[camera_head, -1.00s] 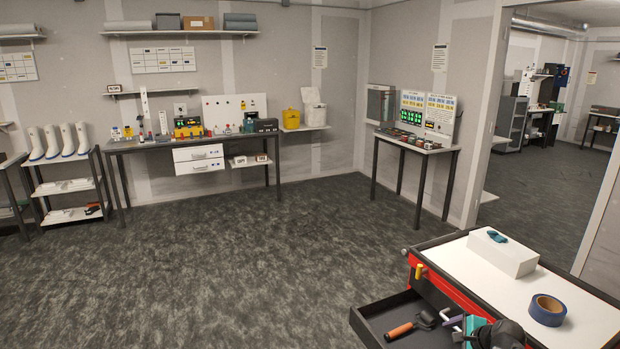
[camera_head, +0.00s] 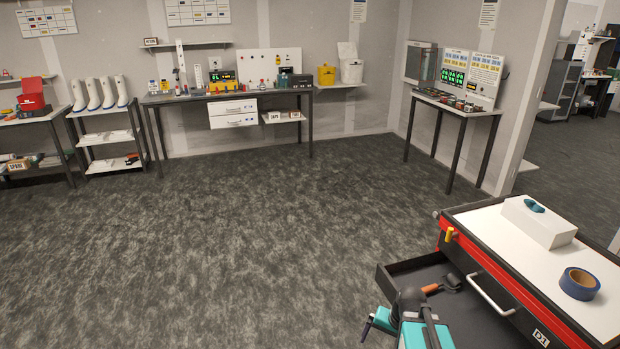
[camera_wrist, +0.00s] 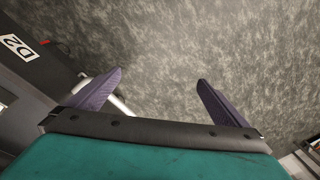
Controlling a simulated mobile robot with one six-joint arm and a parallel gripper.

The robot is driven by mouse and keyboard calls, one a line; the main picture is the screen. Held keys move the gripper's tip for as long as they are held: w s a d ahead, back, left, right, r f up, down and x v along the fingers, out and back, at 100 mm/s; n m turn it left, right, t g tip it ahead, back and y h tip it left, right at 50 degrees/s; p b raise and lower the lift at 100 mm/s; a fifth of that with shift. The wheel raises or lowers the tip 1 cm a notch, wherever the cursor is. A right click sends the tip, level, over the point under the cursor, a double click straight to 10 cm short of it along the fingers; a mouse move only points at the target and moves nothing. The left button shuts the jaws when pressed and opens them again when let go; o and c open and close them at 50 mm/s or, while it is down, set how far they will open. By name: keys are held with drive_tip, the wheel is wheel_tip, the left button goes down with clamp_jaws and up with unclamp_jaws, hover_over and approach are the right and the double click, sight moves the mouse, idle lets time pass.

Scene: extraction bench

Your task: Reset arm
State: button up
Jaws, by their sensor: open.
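My gripper (camera_wrist: 160,78) is open and empty in the wrist view. Its two purple fingers stand wide apart in front of the teal palm, with grey floor between and beyond them. In the head view my teal and black arm is at the bottom edge, in front of the open drawer (camera_head: 398,266), and hides part of it. A tool with an orange-brown handle (camera_head: 431,288) lies in that drawer.
A red and black cart (camera_head: 560,318) stands at the lower right. A white box (camera_head: 541,226) and a blue tape roll (camera_head: 579,284) sit on its top. A D2 label (camera_wrist: 14,48) shows in the wrist view. The middle floor is clear; benches line the far wall.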

drive_tip(key=s+a+f+n+g+h, duration=0.1)
drive_tip(key=s+a+f+n, duration=0.2)
drive_tip(key=a+n, duration=0.25)
drive_tip(key=s+f+g+b, duration=0.6)
drive_tip(key=s+f+b, duration=0.4)
drive_tip(key=s+f, duration=1.6)
drive_tip(key=shift+a+f, duration=0.15)
drive_tip(key=shift+f, duration=0.7)
drive_tip(key=shift+w, duration=0.1)
